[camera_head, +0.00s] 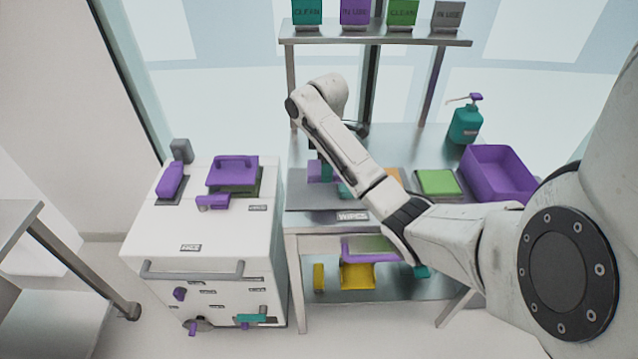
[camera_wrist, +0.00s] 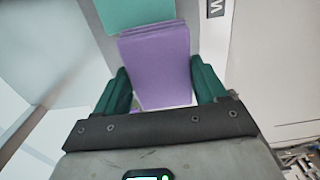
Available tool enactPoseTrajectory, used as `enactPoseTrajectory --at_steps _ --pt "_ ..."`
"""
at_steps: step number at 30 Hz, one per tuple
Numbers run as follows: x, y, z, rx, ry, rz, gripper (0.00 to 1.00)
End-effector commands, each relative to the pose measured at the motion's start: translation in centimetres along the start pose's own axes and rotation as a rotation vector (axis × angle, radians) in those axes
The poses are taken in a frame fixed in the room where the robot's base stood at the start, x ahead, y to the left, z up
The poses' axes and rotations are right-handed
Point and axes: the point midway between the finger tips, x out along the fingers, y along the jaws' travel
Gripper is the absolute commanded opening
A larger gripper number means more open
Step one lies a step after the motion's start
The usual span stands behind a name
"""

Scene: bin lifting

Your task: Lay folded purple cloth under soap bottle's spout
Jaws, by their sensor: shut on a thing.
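The folded purple cloth (camera_wrist: 155,60) lies between the two green fingers of my gripper (camera_wrist: 160,86) in the wrist view, and the gripper is shut on it. In the head view the cloth (camera_head: 318,172) shows at the left of the steel table, over a grey mat, partly hidden by my gripper (camera_head: 322,158) and arm. I cannot tell whether it touches the mat. The teal soap bottle (camera_head: 465,125) stands upright at the table's back right. My gripper is well to the left of the bottle.
A teal folded cloth (camera_wrist: 138,12) lies just beyond the purple one. A purple bin (camera_head: 490,182) and a green cloth (camera_head: 437,182) on a tray are at the table's right. A sign shelf (camera_head: 375,40) rises behind. A white cart (camera_head: 205,235) stands left. Bare tabletop shows left of the bottle.

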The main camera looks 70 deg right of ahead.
Motion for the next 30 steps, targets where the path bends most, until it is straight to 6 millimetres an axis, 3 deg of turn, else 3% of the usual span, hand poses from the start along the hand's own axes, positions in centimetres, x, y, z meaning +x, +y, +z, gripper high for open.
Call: enactPoseTrajectory --at_steps 1,11,21,30 --pt "1.2 0.4 -0.3 0.001 0.000 0.002 0.42" --pt "2.6 1.7 -1.6 0.001 0.000 0.000 0.42" --pt "6.1 2.0 -1.9 0.002 -0.001 0.000 0.42" --pt "6.3 2.0 -1.9 0.002 0.001 0.001 0.42"
